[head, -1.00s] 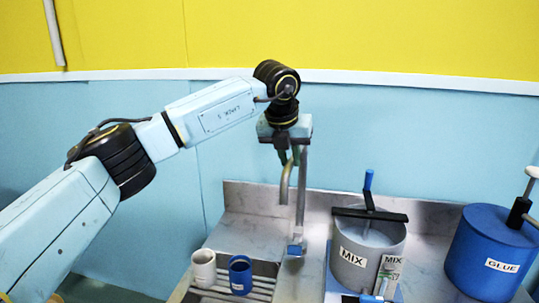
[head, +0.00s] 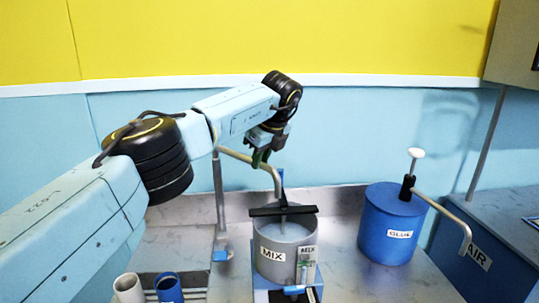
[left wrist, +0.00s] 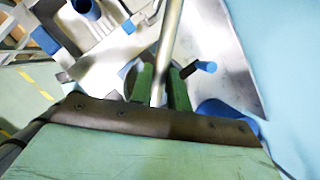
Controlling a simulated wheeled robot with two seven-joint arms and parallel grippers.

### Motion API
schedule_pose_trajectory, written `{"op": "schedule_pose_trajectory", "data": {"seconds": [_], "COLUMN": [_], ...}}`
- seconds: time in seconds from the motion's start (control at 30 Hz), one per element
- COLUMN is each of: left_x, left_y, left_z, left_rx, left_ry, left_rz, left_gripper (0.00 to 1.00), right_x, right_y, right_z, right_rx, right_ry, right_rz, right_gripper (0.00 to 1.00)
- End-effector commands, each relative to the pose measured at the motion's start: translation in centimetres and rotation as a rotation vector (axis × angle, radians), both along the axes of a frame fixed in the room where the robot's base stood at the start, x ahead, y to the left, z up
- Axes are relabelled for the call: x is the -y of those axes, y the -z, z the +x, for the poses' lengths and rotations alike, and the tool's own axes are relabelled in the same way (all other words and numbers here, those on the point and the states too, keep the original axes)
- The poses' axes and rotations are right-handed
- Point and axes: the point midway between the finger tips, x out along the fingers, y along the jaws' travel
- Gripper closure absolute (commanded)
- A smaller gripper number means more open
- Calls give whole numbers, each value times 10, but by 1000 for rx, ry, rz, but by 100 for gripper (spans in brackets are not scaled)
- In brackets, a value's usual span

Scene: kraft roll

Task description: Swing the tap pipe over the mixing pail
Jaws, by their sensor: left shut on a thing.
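The grey tap pipe (head: 236,154) runs right from the top of its upright post (head: 220,205) and bends down at its end. In the head view that end shows just above the back of the grey MIX pail (head: 270,262); its exact depth over the pail is hard to tell. My left gripper (head: 261,158) is shut on the pipe near its bend. In the left wrist view the pipe (left wrist: 170,45) runs between the green fingers (left wrist: 161,88). The pail has a dark crossbar (head: 265,211) and a blue-handled stirrer. My right gripper is not in view.
A blue GLUE bucket (head: 378,225) with a pump and bent spout stands right of the pail. A blue AIR box (head: 500,265) is further right. A white cup (head: 128,288) and a blue cup (head: 168,287) stand front left. The wall is close behind.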

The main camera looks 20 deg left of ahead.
Motion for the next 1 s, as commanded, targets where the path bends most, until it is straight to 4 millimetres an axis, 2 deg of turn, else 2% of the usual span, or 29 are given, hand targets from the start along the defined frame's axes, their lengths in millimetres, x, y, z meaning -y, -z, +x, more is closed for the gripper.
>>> {"op": "schedule_pose_trajectory", "data": {"seconds": [0.3, 0.73, 0.77, 0.8, 0.9, 1.0], "left_x": [-9, -9, -9, -9, -9, -8], "left_y": [-1, -2, -2, -2, -1, -1], "left_z": [2, 3, 3, 3, 3, 3], "left_rx": [2, 8, 8, 7, 5, 3], "left_ry": [-88, -96, -96, -95, -95, -93], "left_rz": [0, 0, 0, 0, 0, 0], "left_gripper": [100, 100, 78, 73, 60, 60], "right_x": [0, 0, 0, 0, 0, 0], "right_y": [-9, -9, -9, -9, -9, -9], "right_z": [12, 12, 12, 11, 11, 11], "right_rx": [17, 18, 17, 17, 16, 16], "right_ry": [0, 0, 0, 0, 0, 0], "right_rz": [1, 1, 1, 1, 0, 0], "right_gripper": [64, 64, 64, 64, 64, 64]}}
